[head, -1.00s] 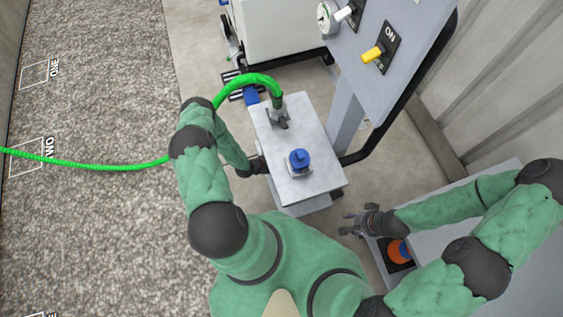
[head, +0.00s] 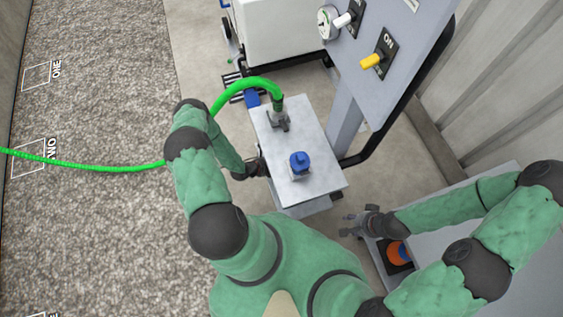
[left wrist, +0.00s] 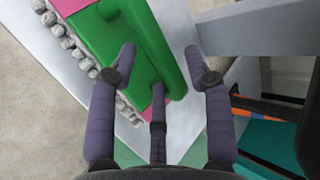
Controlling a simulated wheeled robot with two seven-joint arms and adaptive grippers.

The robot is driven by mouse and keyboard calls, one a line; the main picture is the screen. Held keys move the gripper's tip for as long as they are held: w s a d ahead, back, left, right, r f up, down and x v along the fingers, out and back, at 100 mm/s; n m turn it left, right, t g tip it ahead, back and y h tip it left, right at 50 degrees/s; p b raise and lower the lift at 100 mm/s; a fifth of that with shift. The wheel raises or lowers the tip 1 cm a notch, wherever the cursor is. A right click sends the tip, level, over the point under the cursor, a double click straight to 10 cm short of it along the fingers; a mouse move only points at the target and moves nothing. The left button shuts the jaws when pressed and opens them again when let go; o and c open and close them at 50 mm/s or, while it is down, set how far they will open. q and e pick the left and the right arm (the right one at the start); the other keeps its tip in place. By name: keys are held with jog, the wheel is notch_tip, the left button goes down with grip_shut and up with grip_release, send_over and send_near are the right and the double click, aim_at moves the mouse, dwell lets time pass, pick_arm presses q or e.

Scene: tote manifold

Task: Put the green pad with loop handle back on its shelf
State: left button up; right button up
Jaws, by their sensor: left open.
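The green pad (left wrist: 117,38) shows in the left wrist view, with its thick green loop handle (left wrist: 158,45) running along its right side. A pink edge and a row of grey, stone-like lumps lie along the pad's left side. My left gripper (left wrist: 160,65) is open, its fingers spread on either side of the handle; I cannot tell whether they touch it. In the head view my left gripper (head: 258,167) is at the left edge of the small grey table, partly hidden, and the pad is not visible. My right gripper (head: 355,222) is open and empty, right of the table.
The grey table (head: 318,183) carries a blue-topped fitting (head: 299,163) and a coupling with a green hose (head: 243,82) attached. A control panel (head: 400,75) stands behind. An orange-and-blue item (head: 397,252) sits at the lower right. Carpet on the left is mostly clear.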

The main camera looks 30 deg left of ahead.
pick_arm(q)
jog(key=p+v, duration=0.3)
jog(key=v, duration=0.6)
jog(key=shift+s, duration=0.2)
jog(key=shift+a+r, duration=0.1)
